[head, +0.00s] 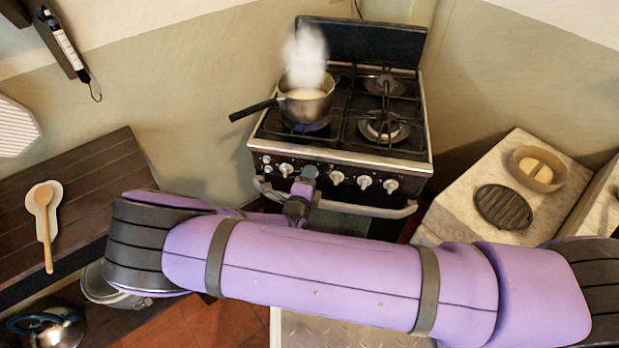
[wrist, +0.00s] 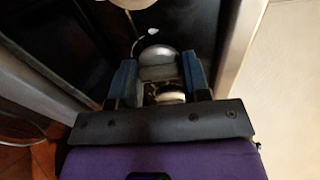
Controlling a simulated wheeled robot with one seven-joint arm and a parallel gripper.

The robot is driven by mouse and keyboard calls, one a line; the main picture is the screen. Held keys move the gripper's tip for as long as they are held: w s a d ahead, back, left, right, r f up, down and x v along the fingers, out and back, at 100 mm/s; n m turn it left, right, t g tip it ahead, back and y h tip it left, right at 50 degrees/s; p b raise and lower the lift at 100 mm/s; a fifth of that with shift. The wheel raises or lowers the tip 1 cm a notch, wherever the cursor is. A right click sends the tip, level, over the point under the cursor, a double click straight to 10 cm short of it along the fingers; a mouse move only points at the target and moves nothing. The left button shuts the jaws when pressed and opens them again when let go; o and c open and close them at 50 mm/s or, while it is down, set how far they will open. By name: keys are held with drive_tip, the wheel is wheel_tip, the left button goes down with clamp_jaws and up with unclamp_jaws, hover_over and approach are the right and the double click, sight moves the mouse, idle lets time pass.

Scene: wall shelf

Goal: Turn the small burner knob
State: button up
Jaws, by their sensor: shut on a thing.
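The stove (head: 345,155) has a row of pale knobs along its black front panel. My gripper (head: 308,173) is at this panel, left of the middle, and covers the knob there in the head view. In the wrist view my gripper (wrist: 159,62) has its two blue fingers on either side of a pale, rounded knob (wrist: 158,52), and it is shut on it. I cannot tell from the markings which burner this knob serves. Other knobs (head: 364,182) stand free to the right, and one (head: 286,169) to the left.
A steaming saucepan (head: 305,104) stands on the front left burner, over a blue flame, its handle pointing left. The oven handle bar (head: 380,210) runs below the panel. A marble counter (head: 462,207) is at the right, a dark wooden counter (head: 100,165) at the left.

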drive_tip(key=shift+m, duration=0.3)
drive_tip(key=shift+m+t+y, duration=0.15)
drive_tip(key=shift+m+y, duration=0.45)
drive_tip(key=shift+m, duration=7.75)
drive_tip(key=shift+m+t+y, duration=0.15)
drive_tip(key=shift+m+y, duration=0.45)
drive_tip(key=shift+m, duration=7.75)
drive_tip(key=o, duration=0.9)
drive_tip(key=shift+s, duration=0.1)
